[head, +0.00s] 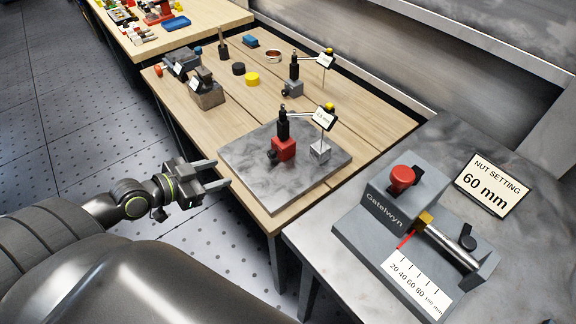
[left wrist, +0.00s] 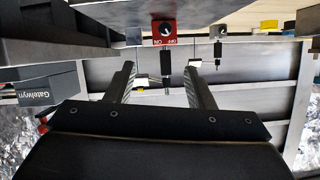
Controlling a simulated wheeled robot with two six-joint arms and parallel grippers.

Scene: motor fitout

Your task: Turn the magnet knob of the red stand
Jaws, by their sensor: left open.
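The red stand (head: 284,149) has a red magnet base with a black post and an arm carrying a small dial card. It stands on a grey marble plate (head: 240,160). Its black magnet knob (head: 272,155) is on the side toward my left gripper. My left gripper (head: 222,173) is open and empty, beside the plate's left edge and apart from the stand. In the left wrist view, which looks upside down, the red base (left wrist: 156,40) and the knob (left wrist: 165,28) with ON and OFF marks show beyond the open fingers (left wrist: 161,65). My right gripper is not in view.
A silver block (head: 320,152) stands on the plate beside the red stand. A similar grey stand (head: 293,88) is farther back on the wooden table (head: 215,125). A grey Gatelwyn device (head: 395,200) and a "60 mm" sign (head: 491,185) are on the right table.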

